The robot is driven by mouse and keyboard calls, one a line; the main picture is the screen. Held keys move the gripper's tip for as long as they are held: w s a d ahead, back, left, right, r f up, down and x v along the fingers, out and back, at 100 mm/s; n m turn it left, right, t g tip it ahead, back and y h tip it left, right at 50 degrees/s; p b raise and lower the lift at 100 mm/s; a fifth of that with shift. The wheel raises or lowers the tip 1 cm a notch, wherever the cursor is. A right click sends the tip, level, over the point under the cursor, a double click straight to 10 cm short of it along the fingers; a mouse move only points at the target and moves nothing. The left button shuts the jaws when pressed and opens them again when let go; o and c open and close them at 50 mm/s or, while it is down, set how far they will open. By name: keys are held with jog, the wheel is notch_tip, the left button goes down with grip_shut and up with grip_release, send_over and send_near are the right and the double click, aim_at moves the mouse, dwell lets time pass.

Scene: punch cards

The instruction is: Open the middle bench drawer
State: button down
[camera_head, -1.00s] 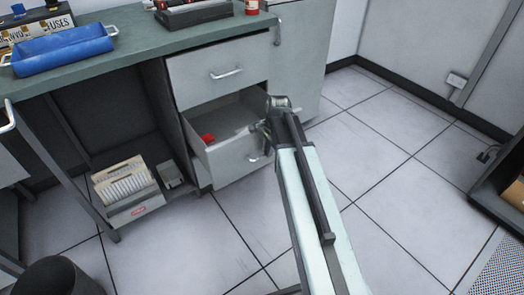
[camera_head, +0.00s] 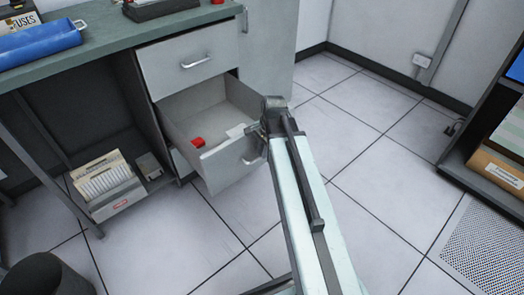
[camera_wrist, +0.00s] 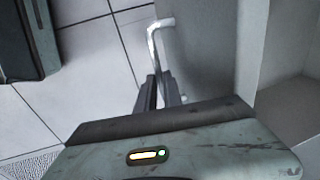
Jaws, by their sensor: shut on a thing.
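The middle bench drawer (camera_head: 225,167) is pulled well out below a closed upper drawer (camera_head: 188,62). Inside the open drawer are a small red object (camera_head: 197,142) and a pale flat item (camera_head: 236,131). My gripper (camera_head: 257,150) is at the right part of the drawer front. In the wrist view my gripper (camera_wrist: 161,88) is shut on the drawer's metal bar handle (camera_wrist: 155,38), whose bent end shows past the fingertips. In the head view my arm hides part of the handle and front.
The green bench top (camera_head: 105,38) holds a blue tray (camera_head: 40,46). A card box (camera_head: 103,185) sits on the lower shelf, with a dark bin (camera_head: 50,275) in front. Tiled floor (camera_head: 365,165) is clear right of my arm, up to a dark rack (camera_head: 490,165).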

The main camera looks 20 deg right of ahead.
jog(key=shift+d, duration=0.1)
jog(key=c, duration=1.5)
grip_release()
jog(key=r+p, duration=0.2)
jog(key=s+r+p, duration=0.1)
jog(key=r+p, duration=0.4)
jog(key=shift+s+d+r+p, duration=0.15)
jog(key=shift+s+r+p, duration=0.05)
jog(key=shift+r+p, duration=0.15)
